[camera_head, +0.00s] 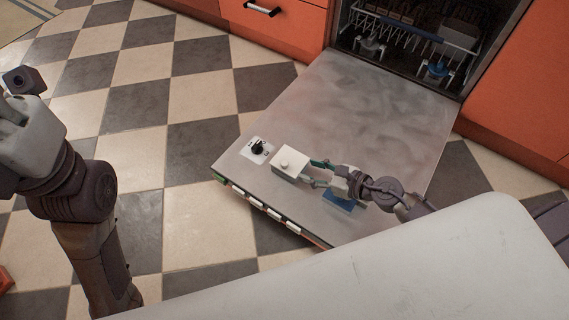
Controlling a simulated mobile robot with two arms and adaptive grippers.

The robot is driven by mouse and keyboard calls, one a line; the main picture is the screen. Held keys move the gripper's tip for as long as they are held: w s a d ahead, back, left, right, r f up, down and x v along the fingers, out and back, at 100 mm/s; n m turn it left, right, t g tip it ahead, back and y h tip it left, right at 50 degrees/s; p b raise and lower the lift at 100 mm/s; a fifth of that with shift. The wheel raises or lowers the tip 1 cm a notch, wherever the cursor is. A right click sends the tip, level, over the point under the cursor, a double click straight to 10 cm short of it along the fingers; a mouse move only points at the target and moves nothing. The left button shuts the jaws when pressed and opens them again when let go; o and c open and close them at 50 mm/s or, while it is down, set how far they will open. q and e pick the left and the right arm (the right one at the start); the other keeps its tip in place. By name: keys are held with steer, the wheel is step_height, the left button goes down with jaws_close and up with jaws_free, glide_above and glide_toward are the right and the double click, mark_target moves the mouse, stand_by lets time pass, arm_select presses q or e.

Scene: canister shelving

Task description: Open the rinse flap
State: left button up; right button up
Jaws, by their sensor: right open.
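The dishwasher door (331,102) is folded down flat. On its inner face are a white box-like flap with a small round knob (290,162), a black dial on a white plate (258,148), and a blue piece (342,204) partly hidden under my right gripper. I cannot tell for sure which of these is the rinse flap. My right gripper (309,173) is open, its fingertips close to the right side of the white flap; I cannot tell whether they touch it. My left gripper (16,122) is at the left edge, partly cut off, away from the door.
A dish rack (420,38) with dishes stands inside the open dishwasher. Orange cabinets (285,35) flank it, one with a black handle. The checkered floor (200,120) left of the door is clear. A pale surface (400,270) fills the lower right.

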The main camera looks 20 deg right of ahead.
mark_target(285, 163)
steer(key=b+x, duration=0.2)
steer(key=x, duration=0.8)
jaws_close()
